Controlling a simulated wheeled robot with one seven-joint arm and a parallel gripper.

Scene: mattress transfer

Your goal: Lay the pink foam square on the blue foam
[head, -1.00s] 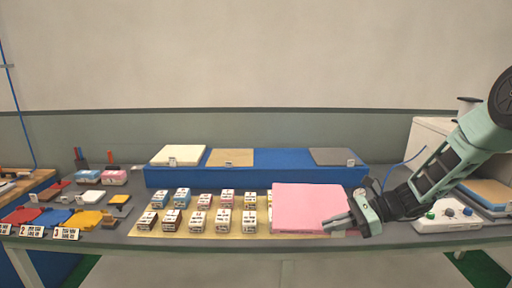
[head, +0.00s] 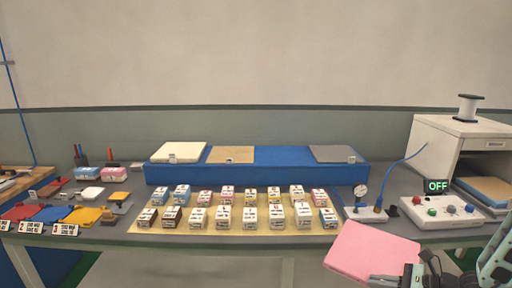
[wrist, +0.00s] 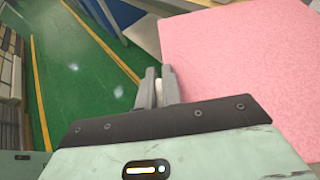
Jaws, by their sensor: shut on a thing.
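The pink foam square (head: 372,250) is in the lower right of the head view, off the front edge of the table and tilted. My gripper (head: 378,281) is shut on its near edge. In the wrist view the pink foam (wrist: 240,65) fills the upper right, beside the closely spaced fingers (wrist: 158,78); the exact grip is partly hidden. The long blue foam block (head: 282,157) lies at the back of the table. A white, a tan and a grey square lie on it, with bare blue between the tan and grey ones.
Several small boxes stand in rows on a yellow mat (head: 135,229) in front of the blue block. A gauge (head: 360,191), a control box (head: 440,212) and a white cabinet (head: 435,143) with a spool stand at the right. Green floor (wrist: 90,75) shows below.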

